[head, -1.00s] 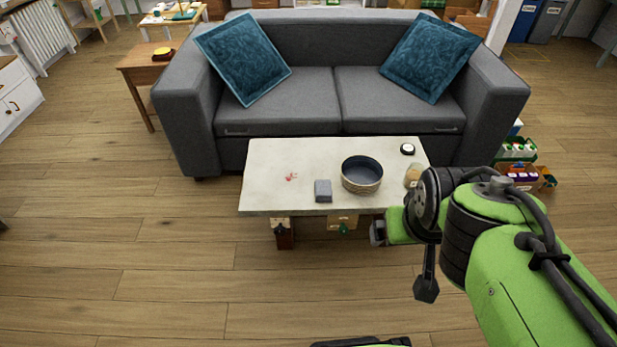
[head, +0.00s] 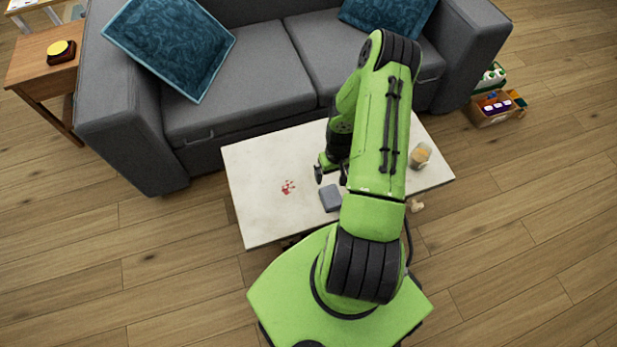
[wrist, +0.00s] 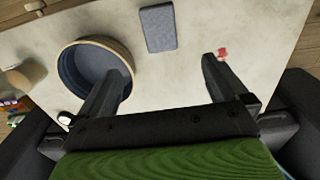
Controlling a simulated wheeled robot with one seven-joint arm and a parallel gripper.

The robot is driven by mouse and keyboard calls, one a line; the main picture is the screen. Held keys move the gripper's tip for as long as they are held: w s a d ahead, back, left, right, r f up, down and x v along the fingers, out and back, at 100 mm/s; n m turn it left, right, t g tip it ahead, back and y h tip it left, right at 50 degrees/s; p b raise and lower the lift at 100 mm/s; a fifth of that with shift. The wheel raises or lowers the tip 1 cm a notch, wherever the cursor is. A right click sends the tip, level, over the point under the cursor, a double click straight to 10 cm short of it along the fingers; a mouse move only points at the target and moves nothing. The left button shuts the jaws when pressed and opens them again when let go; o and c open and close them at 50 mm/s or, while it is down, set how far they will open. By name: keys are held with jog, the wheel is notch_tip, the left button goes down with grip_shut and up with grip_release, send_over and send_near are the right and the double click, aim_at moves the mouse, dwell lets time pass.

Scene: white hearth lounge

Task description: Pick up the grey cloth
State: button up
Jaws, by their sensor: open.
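The grey cloth (head: 330,198) is a small folded rectangle lying flat on the pale coffee table (head: 259,225). It also shows in the wrist view (wrist: 158,28), ahead of the fingertips and apart from them. My gripper (wrist: 165,75) is open and empty above the table, its fingers spread to either side. In the head view my arm reaches over the table and hides most of the gripper.
A round dark-blue bowl (wrist: 95,68) stands left of the cloth in the wrist view; my arm hides it in the head view. A jar (head: 420,156) stands at the table's right. Red marks (head: 288,187) lie left of the cloth. A grey sofa (head: 245,65) stands behind.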

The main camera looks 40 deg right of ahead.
jog(key=b, duration=0.3)
send_over(331, 194)
notch_tip(331, 194, down, 10)
jog(key=shift+a+f, duration=0.1)
jog(key=shift+f, duration=0.05)
notch_tip(331, 194, down, 6)
jog(key=b, duration=0.2)
jog(key=shift+b, duration=0.3)
jog(key=shift+c, duration=0.2)
jog(key=c, duration=0.9)
notch_tip(331, 194, up, 10)
jog(key=p, duration=0.3)
jog(key=shift+s+p, duration=0.1)
jog(key=shift+p, duration=0.2)
